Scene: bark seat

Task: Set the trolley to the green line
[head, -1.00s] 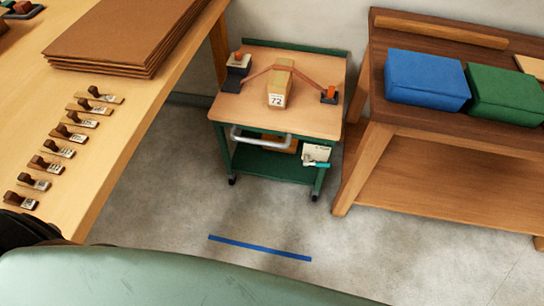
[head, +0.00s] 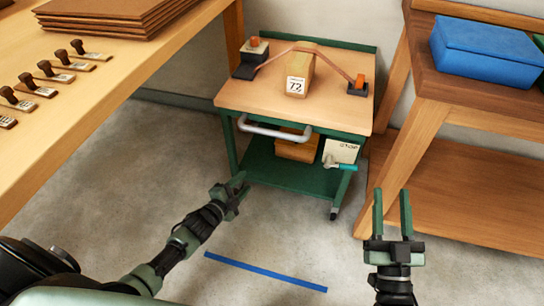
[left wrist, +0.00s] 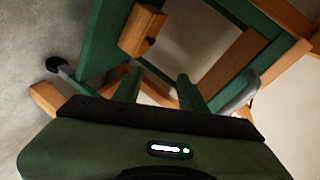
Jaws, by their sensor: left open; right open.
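The trolley (head: 225,92) has a wooden top, a green frame, a lower green shelf and a grey bar handle (head: 272,131) on its near side. It stands against the wall. A blue line (head: 265,272) lies on the floor in front of it; no green line shows. My left gripper (head: 238,186) is open and empty, low in front of the trolley's left side, below the handle. In the left wrist view its fingers (left wrist: 160,86) point at the green frame, with the handle (left wrist: 240,94) to their right. My right gripper (head: 391,198) is open and empty, pointing up, right of the trolley.
A block marked 72 (head: 298,75) under a strap sits on the trolley top; a box (head: 297,148) is on its shelf. A wooden bench (head: 410,130) with a blue box (head: 487,50) stands close on the right. A table with stamps (head: 83,49) is left. Floor between is clear.

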